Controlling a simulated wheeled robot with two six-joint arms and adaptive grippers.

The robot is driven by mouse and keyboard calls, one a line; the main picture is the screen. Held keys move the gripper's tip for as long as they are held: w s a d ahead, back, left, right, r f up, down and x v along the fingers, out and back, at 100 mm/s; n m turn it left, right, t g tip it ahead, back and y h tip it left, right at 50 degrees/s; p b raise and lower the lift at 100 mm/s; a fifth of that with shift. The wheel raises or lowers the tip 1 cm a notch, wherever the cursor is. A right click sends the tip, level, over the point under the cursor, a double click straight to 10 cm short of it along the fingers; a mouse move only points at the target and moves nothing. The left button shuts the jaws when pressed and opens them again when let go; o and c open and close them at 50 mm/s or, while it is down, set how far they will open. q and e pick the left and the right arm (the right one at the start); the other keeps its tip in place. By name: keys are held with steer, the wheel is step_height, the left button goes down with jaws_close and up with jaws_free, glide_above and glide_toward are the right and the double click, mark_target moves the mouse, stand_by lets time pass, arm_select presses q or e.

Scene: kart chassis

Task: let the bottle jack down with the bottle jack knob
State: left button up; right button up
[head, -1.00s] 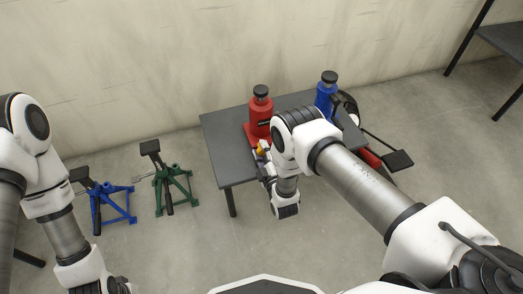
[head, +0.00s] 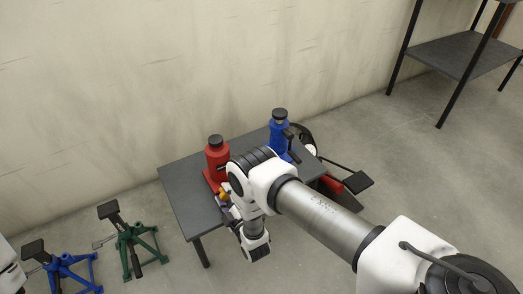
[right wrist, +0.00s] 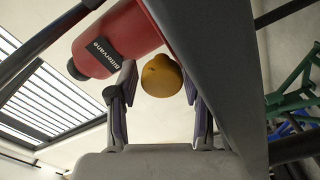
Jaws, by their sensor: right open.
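My right gripper (head: 227,204) is at this knob. In the right wrist view the red body (right wrist: 115,40) lies at upper left, and the round knob (right wrist: 161,76) shows between the two open fingertips (right wrist: 157,84), with a visible gap on the left; whether a finger touches it I cannot tell. The jack's right lower side is partly hidden by my right arm. My left gripper is out of view.
A blue bottle jack (head: 279,140) stands further right on the dark table (head: 180,187). A dark wheel and red parts lie beyond the table's right end. Green (head: 135,240) and blue (head: 65,270) stands are on the floor at left. A shelf (head: 450,55) stands at back right.

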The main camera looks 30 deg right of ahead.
steer(key=shift+s+a+f, duration=0.1)
steer(key=shift+s+f, duration=0.05)
steer(key=shift+f, duration=0.1)
